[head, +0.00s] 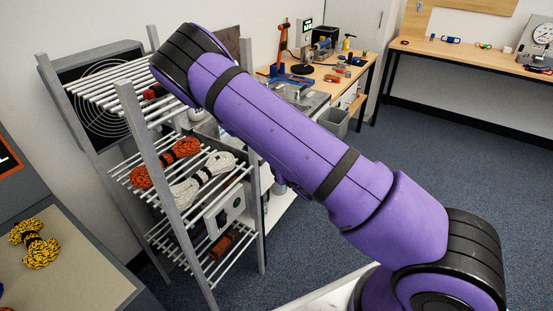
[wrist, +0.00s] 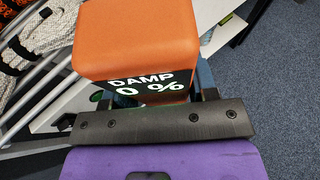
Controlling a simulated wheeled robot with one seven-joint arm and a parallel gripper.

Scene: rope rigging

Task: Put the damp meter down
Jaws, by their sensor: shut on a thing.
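The damp meter (wrist: 137,40) is an orange block with a black display reading "DAMP 0 %" in the wrist view. My gripper (wrist: 157,97) is shut on it, with one dark finger at each side of the block. The wrist view looks down past the meter, and the rack shows at left and the blue floor at right. I cannot tell whether the meter touches anything below it. In the head view my purple arm reaches up and left across the rack and hides the gripper and the meter.
A grey slatted rack (head: 143,150) holds an orange rope coil (head: 165,162) and a white rope coil (head: 203,178). A cluttered workbench (head: 345,75) stands behind it. A table at lower left (head: 85,275) carries a yellow rope coil (head: 36,243). The blue carpet at right (head: 450,150) is clear.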

